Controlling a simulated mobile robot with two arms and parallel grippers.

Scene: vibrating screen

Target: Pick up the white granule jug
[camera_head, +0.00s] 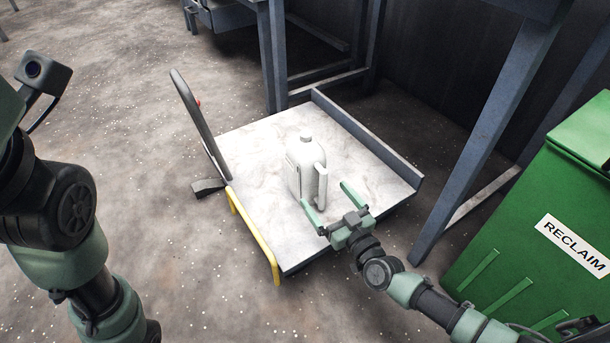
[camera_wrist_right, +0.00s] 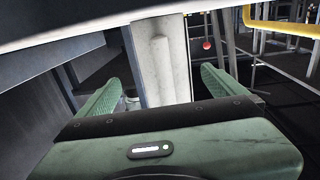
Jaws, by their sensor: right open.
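The white granule jug (camera_head: 300,165) stands upright on the pale deck of a low cart in the head view, with its handle on the side toward my right gripper. My right gripper (camera_head: 325,194) is open, its two green fingers pointing at the jug and lying on either side of the handle side. In the right wrist view the white jug (camera_wrist_right: 162,62) rises between the open fingers, with visible gaps to both. Whether the fingers touch it cannot be told from the head view. My left arm shows at the left edge, but its gripper is out of view.
The cart (camera_head: 240,150) has a raised rim at the back right, a yellow rail (camera_head: 254,240) at the front and a dark upright handle (camera_head: 196,120) at left. A green RECLAIM bin (camera_head: 540,220) and a blue-grey leg (camera_head: 490,130) stand at right. Speckled floor lies open at left.

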